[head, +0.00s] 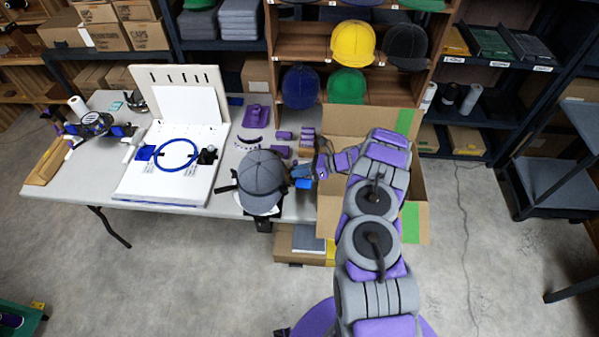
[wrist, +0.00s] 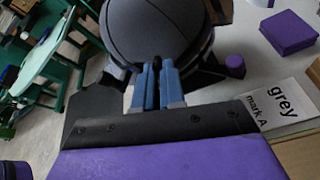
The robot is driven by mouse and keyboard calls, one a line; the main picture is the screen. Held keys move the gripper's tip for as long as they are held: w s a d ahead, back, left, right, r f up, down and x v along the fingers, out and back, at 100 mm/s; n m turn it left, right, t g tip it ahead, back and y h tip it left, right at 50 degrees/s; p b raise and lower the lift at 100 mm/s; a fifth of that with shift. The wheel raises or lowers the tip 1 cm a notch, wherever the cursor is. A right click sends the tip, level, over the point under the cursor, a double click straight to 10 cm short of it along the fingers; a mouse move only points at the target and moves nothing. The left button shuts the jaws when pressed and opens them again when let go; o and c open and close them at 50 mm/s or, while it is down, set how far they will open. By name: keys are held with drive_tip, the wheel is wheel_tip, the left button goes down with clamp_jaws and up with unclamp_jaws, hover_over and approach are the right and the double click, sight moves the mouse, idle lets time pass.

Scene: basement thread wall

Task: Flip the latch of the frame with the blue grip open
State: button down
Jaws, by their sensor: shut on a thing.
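A grey cap (head: 261,180) sits on a dark holder at the table's front edge, and it fills the top of the wrist view (wrist: 155,30). My gripper (wrist: 158,70) has its two blue fingers close together against the near side of the cap. They are shut on a thin dark part at the cap's lower edge. I cannot tell whether this part is the latch. In the head view, my gripper (head: 299,171) is just right of the cap. A small blue piece (head: 303,184) shows below it; I cannot tell if it is the blue grip.
A blue ring (head: 176,155) lies on a white board (head: 165,188) at the left. Purple parts (head: 258,113) lie behind the cap. An open cardboard box (head: 413,225) stands right of the table. A card reading "grey mark A" (wrist: 275,103) lies near my gripper.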

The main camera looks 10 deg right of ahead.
drive_tip(key=shift+w+d+f+m+g+y+b, duration=0.1)
drive_tip(key=shift+w+m+g+y+b, duration=0.05)
drive_tip(key=shift+w+m+g+b, duration=0.15)
drive_tip(key=shift+w+d+f+m+g+y+b, duration=0.1)
drive_tip(key=shift+w+m+y+b, duration=0.1)
drive_tip(key=shift+m, duration=0.2)
drive_tip(key=shift+r, duration=0.1)
drive_tip(key=c, duration=1.5)
unclamp_jaws()
drive_tip(key=v, duration=1.7)
drive_tip(key=shift+w+d+p, duration=0.25)
drive_tip(key=shift+d+p, duration=0.1)
drive_tip(key=shift+p, duration=0.05)
